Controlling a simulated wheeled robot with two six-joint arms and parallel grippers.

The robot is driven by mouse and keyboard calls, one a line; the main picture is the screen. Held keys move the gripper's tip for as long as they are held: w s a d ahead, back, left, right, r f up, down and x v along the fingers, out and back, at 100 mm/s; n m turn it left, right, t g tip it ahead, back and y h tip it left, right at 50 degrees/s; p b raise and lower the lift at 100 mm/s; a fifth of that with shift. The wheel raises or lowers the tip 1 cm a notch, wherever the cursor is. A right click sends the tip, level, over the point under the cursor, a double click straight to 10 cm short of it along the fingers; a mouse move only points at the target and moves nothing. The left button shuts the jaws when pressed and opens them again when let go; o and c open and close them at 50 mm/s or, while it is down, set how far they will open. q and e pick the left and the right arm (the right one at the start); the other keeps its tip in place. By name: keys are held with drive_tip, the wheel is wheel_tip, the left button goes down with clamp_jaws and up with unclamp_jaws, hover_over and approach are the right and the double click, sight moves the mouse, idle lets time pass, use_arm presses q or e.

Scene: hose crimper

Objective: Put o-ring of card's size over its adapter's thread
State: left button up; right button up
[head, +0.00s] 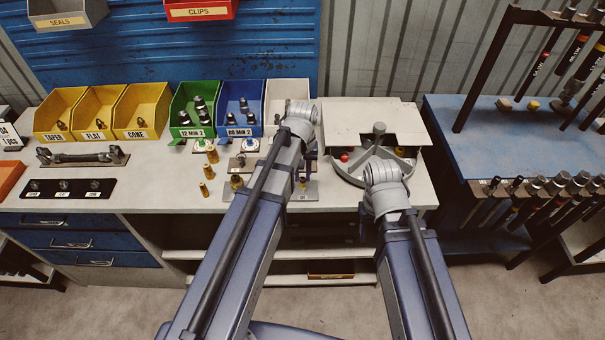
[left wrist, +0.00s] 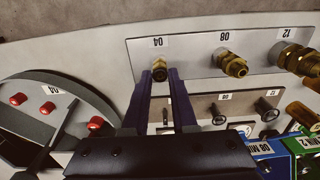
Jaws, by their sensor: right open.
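In the left wrist view a pale adapter plate (left wrist: 200,62) carries three brass adapters: the 04 adapter (left wrist: 159,64), the 08 adapter (left wrist: 232,64) and the 12 adapter (left wrist: 292,57). My left gripper (left wrist: 160,78) has its two fingertips on either side of the 04 adapter's end. A dark ring shape shows there; whether it is an o-ring held by the fingers or around the thread is unclear. A second plate (left wrist: 203,106) bears pegs with dark rings, partly behind my fingers. My right gripper (head: 367,224) is mostly hidden below its wrist. I cannot identify the card.
A round grey tray (head: 345,172) with red pieces stands right of the plates. Loose brass fittings (head: 212,155) stand to the left. Yellow bins (head: 60,110), a green bin (head: 188,120) and a blue bin (head: 238,112) line the back.

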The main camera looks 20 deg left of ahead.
use_arm(q)
drive_tip(key=o, duration=0.4)
drive_tip(key=shift+r, duration=0.15)
wheel_tip(320, 180, up, 8)
drive_tip(key=p, duration=0.8)
drive_tip(key=shift+f, duration=0.2)
